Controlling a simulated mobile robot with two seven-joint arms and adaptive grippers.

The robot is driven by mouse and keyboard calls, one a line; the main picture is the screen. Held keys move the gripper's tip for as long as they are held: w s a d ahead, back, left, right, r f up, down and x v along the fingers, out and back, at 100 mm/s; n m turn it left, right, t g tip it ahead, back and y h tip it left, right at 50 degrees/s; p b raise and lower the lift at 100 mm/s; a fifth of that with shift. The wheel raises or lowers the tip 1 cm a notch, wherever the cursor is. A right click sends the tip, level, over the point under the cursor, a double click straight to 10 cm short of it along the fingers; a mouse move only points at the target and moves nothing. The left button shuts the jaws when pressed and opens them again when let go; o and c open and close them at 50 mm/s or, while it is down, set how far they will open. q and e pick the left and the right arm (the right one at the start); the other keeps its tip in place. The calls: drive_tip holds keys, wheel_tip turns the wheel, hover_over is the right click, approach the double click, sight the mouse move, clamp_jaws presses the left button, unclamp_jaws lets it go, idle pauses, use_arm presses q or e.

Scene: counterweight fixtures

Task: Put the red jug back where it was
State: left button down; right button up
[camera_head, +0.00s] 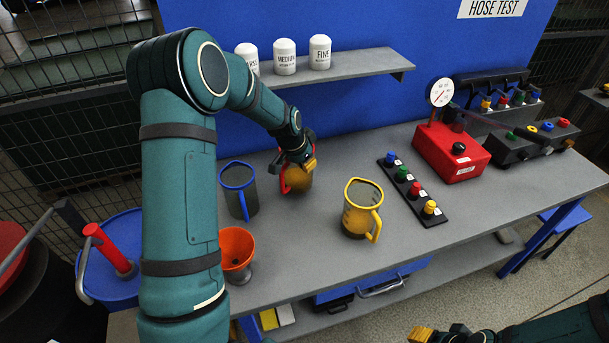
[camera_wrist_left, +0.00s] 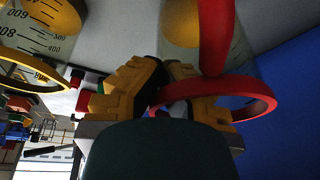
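The red jug (camera_head: 297,181), clear with a red rim and handle and yellowish contents, is at the back of the bench between the blue jug (camera_head: 238,190) and the yellow jug (camera_head: 361,209). My left gripper (camera_head: 300,165) covers part of it. Whether the jug's base touches the bench is hard to tell. My right gripper (camera_head: 432,334) is at the bottom edge, partly cut off; its opening is unclear.
An orange funnel cup (camera_head: 237,250) stands front left. A strip of coloured knobs (camera_head: 411,188) and a red gauge box (camera_head: 450,150) lie to the right. A shelf (camera_head: 350,66) with white canisters (camera_head: 285,57) is behind. The bench front right is clear.

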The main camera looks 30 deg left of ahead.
sight(308, 178)
use_arm(q)
wheel_tip(308, 178, down, 3)
drive_tip(key=shift+f, duration=0.55)
drive_tip(key=shift+r, duration=0.1)
drive_tip(key=c, duration=1.7)
unclamp_jaws()
drive_tip(key=shift+f, duration=0.25)
drive_tip(key=o, duration=0.6)
drive_tip(key=shift+c, duration=0.2)
drive_tip(key=shift+r, duration=0.1)
